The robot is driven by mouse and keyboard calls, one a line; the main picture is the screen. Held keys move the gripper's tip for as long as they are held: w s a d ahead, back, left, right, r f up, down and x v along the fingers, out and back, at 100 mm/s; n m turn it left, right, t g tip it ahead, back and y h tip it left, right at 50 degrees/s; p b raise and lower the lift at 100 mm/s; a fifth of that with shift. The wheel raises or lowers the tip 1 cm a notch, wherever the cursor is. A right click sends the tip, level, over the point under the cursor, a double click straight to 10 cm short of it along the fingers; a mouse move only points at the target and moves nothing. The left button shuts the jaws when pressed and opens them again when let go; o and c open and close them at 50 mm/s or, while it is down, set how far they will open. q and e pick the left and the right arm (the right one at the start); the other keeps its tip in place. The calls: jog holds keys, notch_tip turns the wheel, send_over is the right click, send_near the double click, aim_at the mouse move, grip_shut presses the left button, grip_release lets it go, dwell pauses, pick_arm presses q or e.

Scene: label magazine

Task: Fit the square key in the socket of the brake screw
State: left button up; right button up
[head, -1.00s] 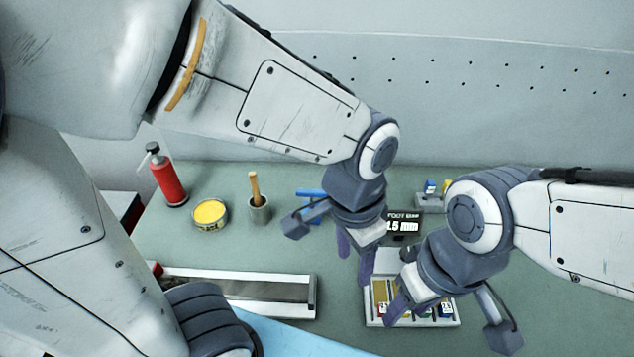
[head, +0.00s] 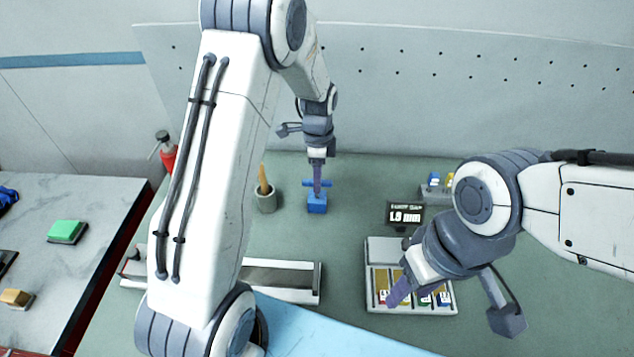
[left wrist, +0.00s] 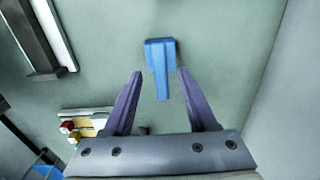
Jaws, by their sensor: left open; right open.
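A blue piece with a crossbar and a block-like lower part (head: 317,204), probably the square key, stands on the green bench. In the left wrist view the blue piece (left wrist: 160,52) lies ahead of and between the fingertips, with a narrow part reaching back between the fingers. My left gripper (head: 317,188) is open, pointing down just over it; no grip on it shows. My right gripper (head: 397,292) is open over the front of the white tray with coloured labels (head: 378,246). I cannot make out the brake screw or its socket.
A small display (head: 405,214) stands behind the tray. A grey cup with a wooden handle (head: 266,202) is left of the blue piece. A long rail (head: 290,278) lies in front. A red bottle (head: 168,157) is partly hidden by my left arm.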

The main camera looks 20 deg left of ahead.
pick_arm(q)
notch_tip(320, 180, down, 4)
jog(key=shift+a+p, duration=0.1)
jog(key=shift+p, duration=1.05)
jog(key=shift+f, duration=0.65)
grip_shut()
